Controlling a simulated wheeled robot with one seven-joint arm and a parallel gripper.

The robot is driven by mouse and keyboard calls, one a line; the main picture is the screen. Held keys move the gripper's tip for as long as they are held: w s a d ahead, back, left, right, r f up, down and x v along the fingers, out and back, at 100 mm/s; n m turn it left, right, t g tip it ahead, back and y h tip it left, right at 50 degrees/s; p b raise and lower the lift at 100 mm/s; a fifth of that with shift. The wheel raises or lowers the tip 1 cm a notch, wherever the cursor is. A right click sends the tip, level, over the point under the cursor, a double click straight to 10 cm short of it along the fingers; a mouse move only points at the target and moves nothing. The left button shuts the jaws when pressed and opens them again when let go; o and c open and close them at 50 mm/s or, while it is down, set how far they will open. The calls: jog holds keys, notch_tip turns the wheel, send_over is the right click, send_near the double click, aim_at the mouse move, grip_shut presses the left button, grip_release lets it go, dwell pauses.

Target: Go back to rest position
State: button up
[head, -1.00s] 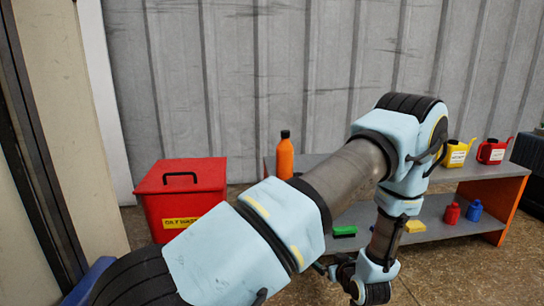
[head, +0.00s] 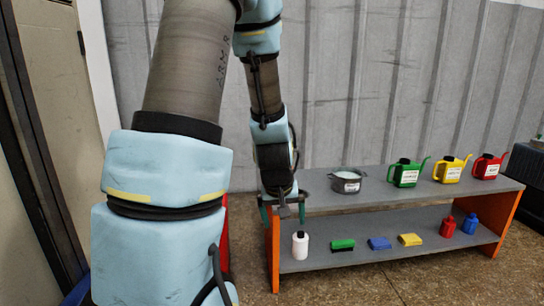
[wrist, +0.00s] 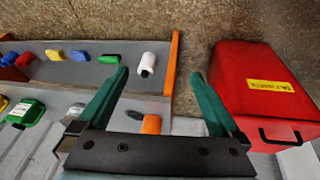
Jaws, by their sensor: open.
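My gripper (head: 283,212) hangs pointing down at the left end of the two-level shelf (head: 330,262) in the head view. Its two green fingers stand apart with nothing between them in the wrist view (wrist: 160,88). The wrist view looks down past the fingers onto the shelf and the floor.
Floor in front is clear.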

jog(key=s+a+r+m+g+y+p, duration=0.1)
jog(key=s+a+r+g+p, duration=0.15)
jog(key=s+a+r, duration=0.7)
notch_tip(320, 180, up, 36)
jog(key=p, duration=3.7)
